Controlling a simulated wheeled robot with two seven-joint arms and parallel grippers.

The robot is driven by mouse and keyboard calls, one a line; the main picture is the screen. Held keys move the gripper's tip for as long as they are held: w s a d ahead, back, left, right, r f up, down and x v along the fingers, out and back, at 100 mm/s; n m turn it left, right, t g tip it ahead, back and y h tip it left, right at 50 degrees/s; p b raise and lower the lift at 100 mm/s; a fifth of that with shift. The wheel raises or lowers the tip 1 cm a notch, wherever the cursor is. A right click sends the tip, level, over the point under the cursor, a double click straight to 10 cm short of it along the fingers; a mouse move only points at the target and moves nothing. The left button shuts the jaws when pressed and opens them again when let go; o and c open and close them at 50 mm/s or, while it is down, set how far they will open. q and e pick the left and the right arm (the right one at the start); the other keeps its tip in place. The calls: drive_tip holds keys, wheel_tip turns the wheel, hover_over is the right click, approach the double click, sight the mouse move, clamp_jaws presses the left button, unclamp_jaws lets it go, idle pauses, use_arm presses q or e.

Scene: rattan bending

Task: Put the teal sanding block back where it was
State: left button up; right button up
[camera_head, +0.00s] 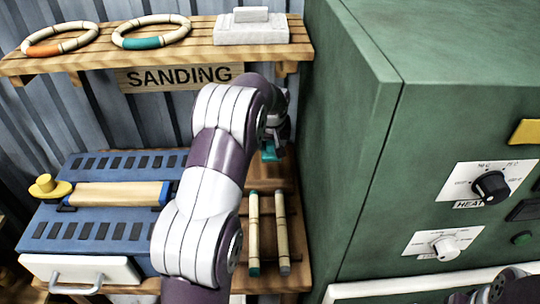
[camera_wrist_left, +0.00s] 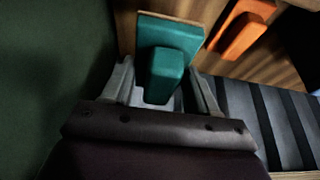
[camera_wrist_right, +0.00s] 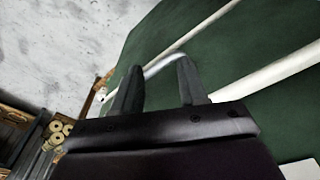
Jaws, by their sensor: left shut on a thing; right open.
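The teal sanding block (camera_head: 270,153) shows small below my left gripper (camera_head: 273,133) in the head view, between the blue bench and the green cabinet. In the left wrist view the teal block (camera_wrist_left: 180,33) has a flat base and a raised grip, and my left gripper (camera_wrist_left: 163,85) is shut on that grip. Its base is close to a wooden surface (camera_wrist_left: 126,30); I cannot tell whether they touch. My right gripper (camera_wrist_right: 159,80) is open and empty in the right wrist view, near a curved pale handle on a green surface.
An orange block (camera_wrist_left: 243,32) lies beside the teal one. The green cabinet (camera_head: 350,150) stands close on the right. A shelf (camera_head: 190,52) with rings and a SANDING sign (camera_head: 180,77) is above. Two rattan poles (camera_head: 282,230) lie below my left gripper.

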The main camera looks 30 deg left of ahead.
sight(271, 155)
use_arm(q)
drive_tip(key=f, duration=0.8)
drive_tip(key=shift+s+f, duration=0.2)
drive_tip(key=shift+f, duration=0.2)
drive_tip(key=shift+f, duration=0.15)
drive_tip(key=o, duration=1.2)
